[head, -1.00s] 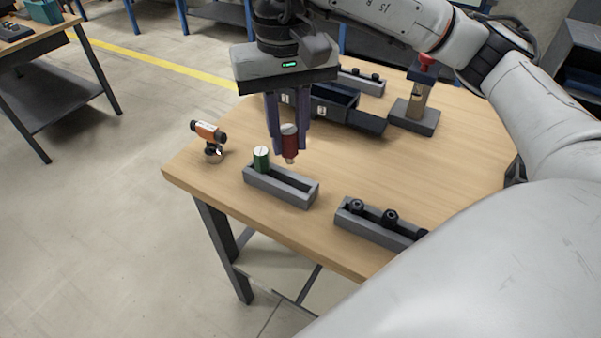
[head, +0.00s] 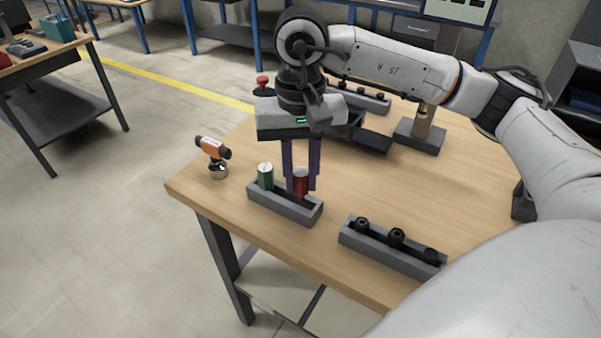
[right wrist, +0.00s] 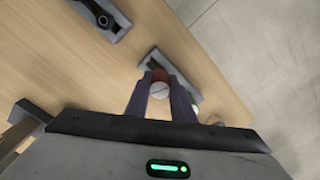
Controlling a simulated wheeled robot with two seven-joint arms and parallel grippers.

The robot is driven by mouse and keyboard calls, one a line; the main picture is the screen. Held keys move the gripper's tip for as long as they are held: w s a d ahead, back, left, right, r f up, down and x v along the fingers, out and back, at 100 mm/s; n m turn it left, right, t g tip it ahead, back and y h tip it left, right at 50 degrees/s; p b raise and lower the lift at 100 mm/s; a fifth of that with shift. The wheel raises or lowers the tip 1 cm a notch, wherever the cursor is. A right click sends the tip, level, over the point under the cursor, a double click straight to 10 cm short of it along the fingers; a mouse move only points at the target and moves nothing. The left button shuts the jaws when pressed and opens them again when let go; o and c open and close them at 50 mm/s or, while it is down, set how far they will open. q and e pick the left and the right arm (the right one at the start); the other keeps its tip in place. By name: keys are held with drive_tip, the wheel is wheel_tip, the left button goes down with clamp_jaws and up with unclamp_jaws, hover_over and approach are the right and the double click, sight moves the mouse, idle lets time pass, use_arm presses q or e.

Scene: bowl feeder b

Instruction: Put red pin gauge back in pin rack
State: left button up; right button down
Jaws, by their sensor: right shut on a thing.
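The red pin gauge (head: 301,183) is upright between the fingers of my right gripper (head: 301,186), which is shut on it. Its lower end is at the grey pin rack (head: 284,207), over the right part of the slot. Whether it rests on the rack floor I cannot tell. The green pin gauge (head: 265,176) stands upright in the rack's left end. In the right wrist view the red pin gauge (right wrist: 159,88) sits between the fingertips, over the rack (right wrist: 184,66). My left gripper is not in view.
A second grey rack (head: 391,250) with black parts stands to the right. An orange and black tool (head: 212,148) stands at the table's left corner. Behind the gripper are a dark open box (head: 372,141) and a post fixture (head: 420,130). The table's right middle is clear.

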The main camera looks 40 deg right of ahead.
sight(300, 173)
drive_tip(key=shift+f+b, duration=0.3)
drive_tip(key=shift+b, duration=0.1)
drive_tip(key=c, duration=1.5)
unclamp_jaws()
drive_tip(key=shift+c, duration=0.2)
drive_tip(key=shift+r, duration=0.1)
drive_tip(key=shift+r+p, duration=0.5)
drive_tip(key=shift+p, duration=0.05)
wheel_tip(300, 173, up, 12)
drive_tip(key=shift+f, duration=0.25)
